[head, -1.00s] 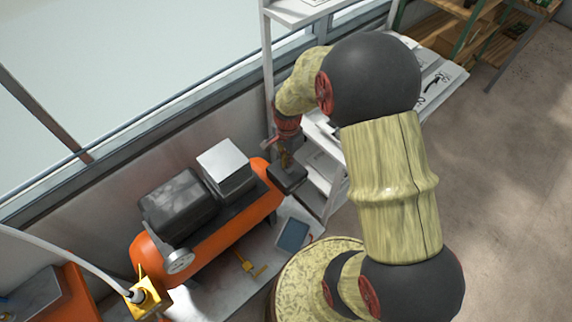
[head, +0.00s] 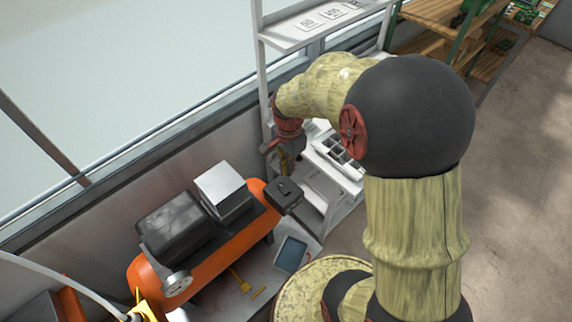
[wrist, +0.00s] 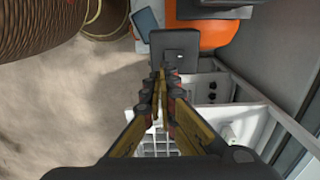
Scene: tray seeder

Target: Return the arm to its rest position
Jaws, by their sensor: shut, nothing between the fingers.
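My arm reaches up from the lower right of the head view and bends over to the left. My gripper (head: 284,168) hangs from its end, beside the white shelf unit and a little above the black box on the orange machine. In the wrist view my gripper (wrist: 158,76) has its yellow and dark fingers together at the tips, with nothing between them. The arm hides part of the shelf unit in the head view.
The orange machine (head: 190,262) with its black box (head: 284,194) stands along the window wall. A white shelf unit (head: 290,36) stands behind my gripper. A blue-screened tablet (head: 291,254) lies near my base. Open floor (head: 510,150) is at the right.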

